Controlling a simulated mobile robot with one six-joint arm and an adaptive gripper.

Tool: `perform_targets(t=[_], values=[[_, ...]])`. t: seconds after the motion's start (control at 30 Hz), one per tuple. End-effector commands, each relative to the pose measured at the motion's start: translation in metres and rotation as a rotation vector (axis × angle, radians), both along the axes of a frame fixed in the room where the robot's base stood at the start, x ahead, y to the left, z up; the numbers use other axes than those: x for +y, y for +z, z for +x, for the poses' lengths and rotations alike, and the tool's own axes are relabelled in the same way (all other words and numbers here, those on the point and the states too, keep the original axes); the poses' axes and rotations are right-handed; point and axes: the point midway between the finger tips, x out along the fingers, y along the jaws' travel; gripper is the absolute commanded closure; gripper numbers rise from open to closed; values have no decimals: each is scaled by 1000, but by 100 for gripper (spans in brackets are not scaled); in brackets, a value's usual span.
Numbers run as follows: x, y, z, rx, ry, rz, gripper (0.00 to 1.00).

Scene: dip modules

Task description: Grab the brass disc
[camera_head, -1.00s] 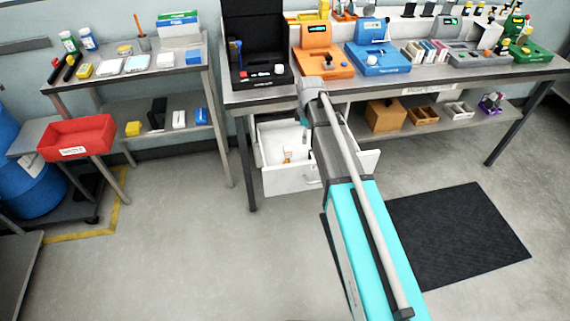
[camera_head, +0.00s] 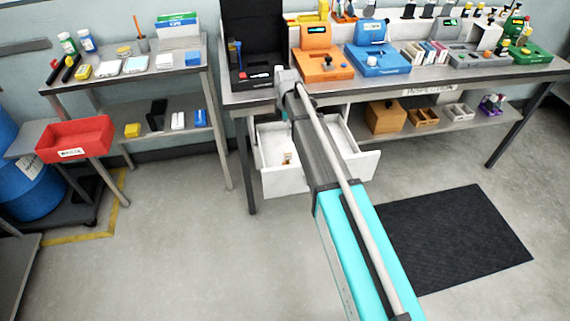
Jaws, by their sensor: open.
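I cannot pick out a brass disc with certainty. A small round yellowish thing (camera_head: 124,50) lies on the left table, but its material is too small to tell. A small brownish thing (camera_head: 287,158) lies inside the open white drawer (camera_head: 287,182) under the main bench; its shape is unclear. My arm reaches from the lower right to the bench's front edge, its wrist end before the black open case (camera_head: 252,35). My gripper's fingers do not show; the arm seems to hide them.
An orange device (camera_head: 322,66) and a blue device (camera_head: 377,60) stand on the bench. The lower shelf holds a brown box (camera_head: 384,117) and small trays. A red bin (camera_head: 75,138) stands at left. A dark mat (camera_head: 455,238) lies on otherwise clear floor.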

Motion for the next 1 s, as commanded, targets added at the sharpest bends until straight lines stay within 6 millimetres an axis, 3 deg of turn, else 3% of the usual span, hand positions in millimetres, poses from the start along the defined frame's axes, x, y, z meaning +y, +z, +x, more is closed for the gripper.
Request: perform_targets(t=[1.0], values=[[0,-76,0,0,0,0,9]])
